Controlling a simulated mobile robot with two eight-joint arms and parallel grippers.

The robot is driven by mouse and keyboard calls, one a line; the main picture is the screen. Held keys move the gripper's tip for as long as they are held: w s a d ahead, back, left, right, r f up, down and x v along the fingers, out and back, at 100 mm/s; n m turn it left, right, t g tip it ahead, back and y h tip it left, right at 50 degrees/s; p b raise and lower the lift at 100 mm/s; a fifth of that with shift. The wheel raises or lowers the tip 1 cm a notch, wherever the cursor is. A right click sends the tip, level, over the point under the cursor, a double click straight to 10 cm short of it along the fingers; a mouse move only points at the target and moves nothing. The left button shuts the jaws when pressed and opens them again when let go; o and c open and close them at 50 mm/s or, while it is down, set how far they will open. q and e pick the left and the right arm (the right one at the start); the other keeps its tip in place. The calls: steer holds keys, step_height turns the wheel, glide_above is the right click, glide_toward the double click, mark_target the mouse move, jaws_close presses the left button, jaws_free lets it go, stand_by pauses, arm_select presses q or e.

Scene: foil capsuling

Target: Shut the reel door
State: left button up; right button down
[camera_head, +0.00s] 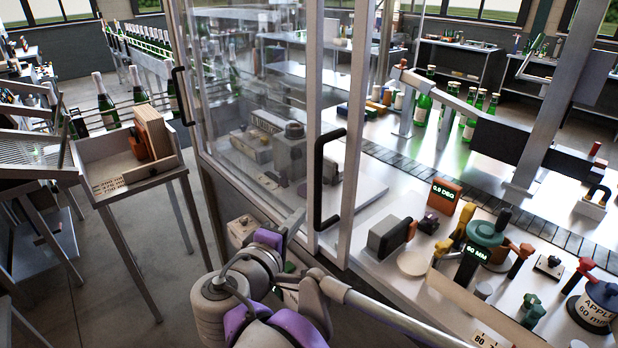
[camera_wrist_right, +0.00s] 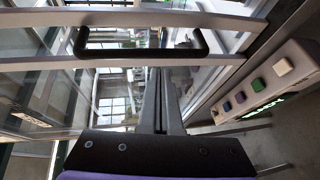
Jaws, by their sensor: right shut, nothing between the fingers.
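A clear-paned door in a pale metal frame (camera_head: 356,130) stands in front of the machine, with a black bar handle (camera_head: 328,180) on it. I cannot tell exactly how far it stands open. In the right wrist view a black handle (camera_wrist_right: 140,44) lies across the top on a pale rail, beyond my fingertips. My right gripper (camera_head: 296,220) is low in front of the door frame, left of the handle in the head view. Its fingers (camera_wrist_right: 159,82) are together and empty, apparently clear of the handle. My left gripper is not in view.
Another black handle (camera_head: 182,96) is on the enclosure's left side. A button box (camera_wrist_right: 255,86) is at the right of the wrist view. The right-hand bench holds several tools and a teal reel-like part (camera_head: 484,234).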

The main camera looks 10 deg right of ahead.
steer(key=a+r+n+t, duration=0.1)
steer(key=a+r+t, duration=0.1)
steer(key=a+r, duration=0.25)
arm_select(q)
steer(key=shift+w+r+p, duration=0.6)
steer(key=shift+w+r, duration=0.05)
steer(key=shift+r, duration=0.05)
arm_select(e)
steer(key=w+d, duration=0.6)
steer(key=w, duration=0.1)
steer(key=shift+d, duration=0.35)
steer(key=shift+w+f, duration=0.1)
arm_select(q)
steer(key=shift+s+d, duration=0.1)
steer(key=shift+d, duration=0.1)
